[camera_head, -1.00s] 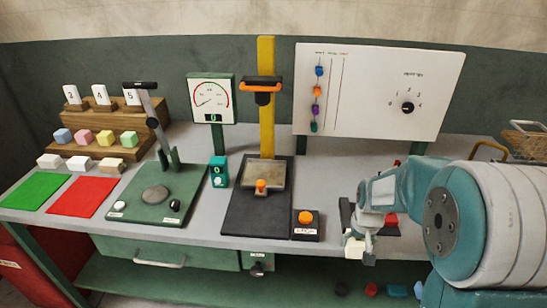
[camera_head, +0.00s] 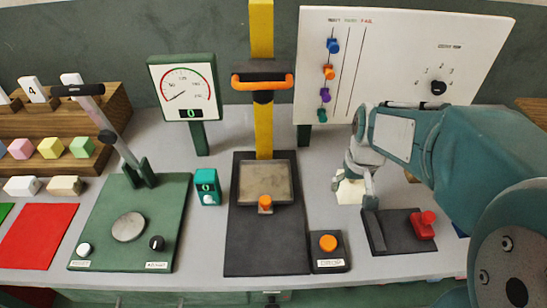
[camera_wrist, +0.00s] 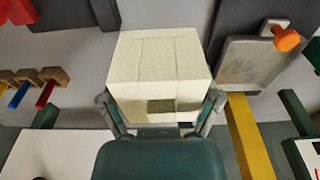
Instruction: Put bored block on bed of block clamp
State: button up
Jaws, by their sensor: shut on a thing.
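The bored block is a cream cube (camera_wrist: 158,62) held between the fingers of my gripper (camera_wrist: 160,101) in the wrist view. A dark rectangular opening shows in its near face. In the head view the block (camera_head: 348,191) is partly hidden by my gripper (camera_head: 358,178). It is behind and a little left of the block clamp. I cannot tell the block's height above the bench.
A press with a yellow column (camera_head: 263,130) and an orange button box (camera_head: 328,250) stand left of the clamp. A white board (camera_head: 400,62) stands behind. Wooden pieces with coloured parts (camera_wrist: 36,84) lie left in the wrist view.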

jog(key=w+a+f, duration=0.1)
jog(key=w+f, duration=0.3)
jog(key=w, duration=0.5)
send_over(322, 181)
jog(key=f, duration=0.5)
jog(key=shift+s+f, duration=0.15)
jog(key=shift+s, duration=0.25)
jog(key=shift+w+f, duration=0.15)
jog(key=shift+f, duration=0.1)
jog(key=shift+w+f, duration=0.1)
jog(key=shift+f, duration=1.45)
jog(key=o, duration=0.8)
jog(key=shift+f, duration=0.1)
